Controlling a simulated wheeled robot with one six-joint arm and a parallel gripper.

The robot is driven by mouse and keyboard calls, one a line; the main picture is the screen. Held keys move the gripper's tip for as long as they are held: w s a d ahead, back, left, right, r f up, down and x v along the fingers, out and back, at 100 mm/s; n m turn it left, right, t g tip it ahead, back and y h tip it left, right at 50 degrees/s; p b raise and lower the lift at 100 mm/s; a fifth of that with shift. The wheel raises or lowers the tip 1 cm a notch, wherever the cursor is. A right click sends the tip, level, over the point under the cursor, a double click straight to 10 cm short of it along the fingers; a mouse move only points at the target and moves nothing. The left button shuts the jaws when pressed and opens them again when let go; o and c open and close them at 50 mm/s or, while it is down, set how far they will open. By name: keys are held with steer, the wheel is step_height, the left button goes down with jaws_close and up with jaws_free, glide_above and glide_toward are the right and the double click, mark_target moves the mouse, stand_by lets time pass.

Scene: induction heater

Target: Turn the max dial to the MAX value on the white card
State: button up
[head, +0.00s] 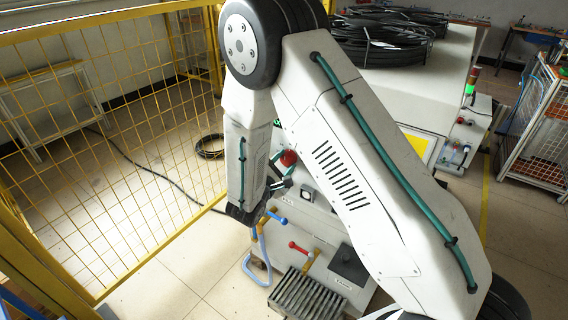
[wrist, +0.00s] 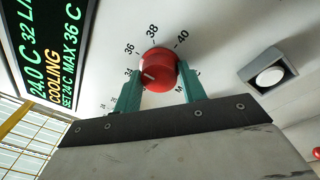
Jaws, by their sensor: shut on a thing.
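The red max dial (wrist: 158,66) sits on a pale panel in the wrist view, with numbers from 34 to 40 around it. Its white mark points to the lower left, near the 34 side. The teal fingers of my gripper (wrist: 158,92) are closed on the dial from both sides and hide part of the scale. A display (wrist: 52,55) at upper left shows green and orange text, including COOLING and MAX 36 C. In the head view my gripper (head: 285,178) is at the machine, beside a red knob (head: 289,158). I cannot make out the white card in either view.
A square grey fitting with a round white button (wrist: 270,77) is right of the dial. Below my arm are red-handled tongs or a lever (head: 300,248), a blue hook (head: 255,262), a black pad (head: 349,264) and a slatted rack (head: 306,292). A yellow mesh fence (head: 110,150) stands left.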

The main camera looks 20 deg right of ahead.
steer(key=shift+n, duration=0.3)
steer(key=n, duration=0.3)
steer(key=shift+n, duration=0.3)
steer(key=n+g, duration=0.1)
steer(key=n, duration=0.3)
steer(key=shift+r, duration=0.1)
steer(key=n, duration=0.4)
steer(key=shift+w+g, duration=0.1)
steer(key=shift+g, duration=0.2)
steer(key=shift+a+n+g, duration=0.1)
steer(key=shift+n+g, duration=0.3)
steer(key=shift+n, duration=1.8)
steer(key=o, duration=1)
